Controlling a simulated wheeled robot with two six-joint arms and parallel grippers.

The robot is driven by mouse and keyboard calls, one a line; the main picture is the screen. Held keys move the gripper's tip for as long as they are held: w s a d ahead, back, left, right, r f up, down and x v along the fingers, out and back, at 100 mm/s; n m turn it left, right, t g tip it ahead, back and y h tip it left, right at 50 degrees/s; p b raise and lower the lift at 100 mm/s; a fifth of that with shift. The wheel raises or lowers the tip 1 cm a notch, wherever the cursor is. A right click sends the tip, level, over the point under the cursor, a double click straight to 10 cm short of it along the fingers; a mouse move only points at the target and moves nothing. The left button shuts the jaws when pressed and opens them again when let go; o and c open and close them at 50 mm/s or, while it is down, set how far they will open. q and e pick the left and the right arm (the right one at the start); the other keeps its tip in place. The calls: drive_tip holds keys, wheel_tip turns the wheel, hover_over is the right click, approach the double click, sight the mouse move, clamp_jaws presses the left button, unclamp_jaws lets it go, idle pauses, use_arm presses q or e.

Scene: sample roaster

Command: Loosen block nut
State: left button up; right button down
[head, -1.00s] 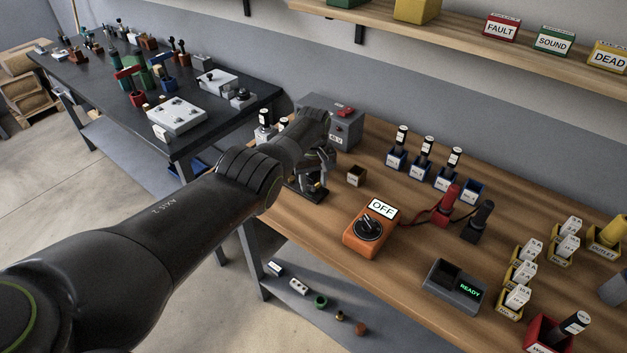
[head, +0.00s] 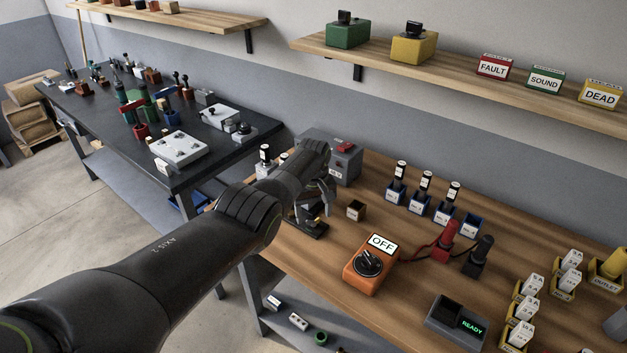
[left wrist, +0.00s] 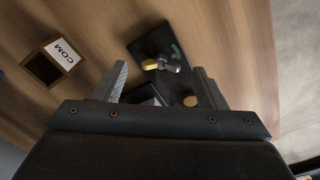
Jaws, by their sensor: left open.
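A small black block (left wrist: 152,43) lies on the wooden bench in the left wrist view, with a brass-ended grey metal fitting (left wrist: 162,64) on it. A second round brass piece (left wrist: 190,101) shows close to the right finger. I cannot tell for certain which brass part is the nut. My left gripper (left wrist: 162,88) is open above the block, its two fingers apart on either side with nothing clearly gripped. In the head view the left gripper (head: 325,190) hangs over the block (head: 312,229), partly hidden by my arm. My right gripper is not in view.
A small COM box (left wrist: 46,65) stands beside the block. A grey box with a red switch (head: 345,160) stands behind the gripper. An orange meter reading OFF (head: 366,268) and a grey READY unit (head: 456,322) are to the right. Bare wood lies between them.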

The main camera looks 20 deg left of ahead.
use_arm(q)
wheel_tip(320, 180, up, 5)
drive_tip(key=shift+p, duration=0.8)
wheel_tip(320, 180, up, 11)
drive_tip(key=b, duration=0.1)
drive_tip(key=shift+b, duration=0.35)
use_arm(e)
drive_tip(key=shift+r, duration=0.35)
